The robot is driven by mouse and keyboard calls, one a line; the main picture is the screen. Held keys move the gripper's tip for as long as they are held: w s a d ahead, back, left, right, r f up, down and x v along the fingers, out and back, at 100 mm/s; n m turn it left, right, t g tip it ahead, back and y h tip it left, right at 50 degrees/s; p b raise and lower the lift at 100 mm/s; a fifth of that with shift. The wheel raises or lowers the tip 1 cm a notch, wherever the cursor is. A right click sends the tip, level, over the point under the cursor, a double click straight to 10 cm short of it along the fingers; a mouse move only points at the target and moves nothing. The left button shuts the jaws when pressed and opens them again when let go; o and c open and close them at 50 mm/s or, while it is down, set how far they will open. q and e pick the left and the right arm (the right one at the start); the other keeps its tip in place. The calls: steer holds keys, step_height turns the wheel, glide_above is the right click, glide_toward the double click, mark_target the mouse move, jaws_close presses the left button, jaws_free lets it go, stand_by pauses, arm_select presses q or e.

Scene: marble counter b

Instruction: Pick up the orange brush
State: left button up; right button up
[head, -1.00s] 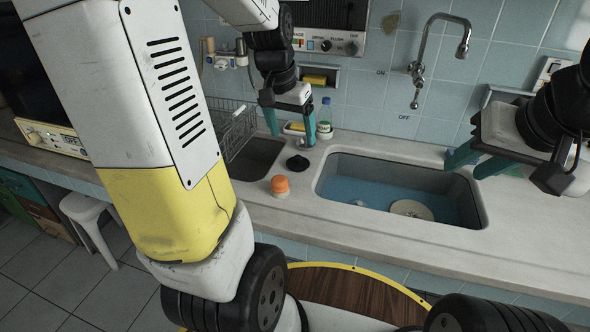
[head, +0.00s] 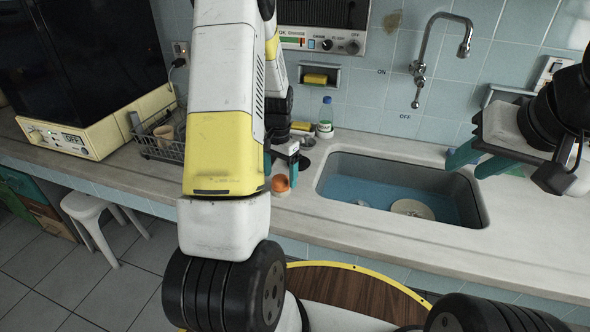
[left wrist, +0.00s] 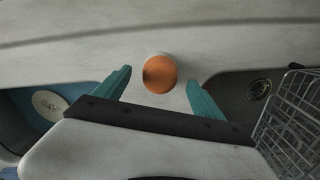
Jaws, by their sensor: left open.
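The orange brush (head: 280,183) stands on the counter left of the water-filled sink, partly covered by my left arm and gripper in the head view. In the left wrist view the brush (left wrist: 159,74) shows as a round orange top on a pale base, between and slightly beyond the fingertips. My left gripper (left wrist: 159,88) is open, with its two teal fingers apart on either side of the brush and not seen touching it. In the head view my left gripper (head: 282,168) is mostly hidden by its arm. My right gripper (head: 470,165) hangs above the sink's right end, its teal fingers apart and empty.
The sink (head: 335,170) holds blue water and a pale plate (head: 411,209). A bottle (head: 325,118) stands behind by the wall. A wire rack (head: 160,145) and a cream appliance (head: 95,125) are at left. The front right counter is clear.

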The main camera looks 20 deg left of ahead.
arm_select(q)
step_height(320, 180, down, 2)
steer(key=shift+f, duration=0.2)
steer(key=c, duration=1.5)
steer(key=shift+r, duration=0.15)
step_height(320, 180, up, 3)
steer(key=shift+r, duration=0.2)
steer(key=s+d, duration=0.2)
steer(key=s, duration=0.2)
steer(key=s+d+r, duration=0.1)
steer(key=s+d, duration=0.1)
steer(key=s, duration=0.3)
steer(key=s+d, duration=0.3)
steer(key=s, duration=0.2)
steer(key=shift+s+r, duration=0.2)
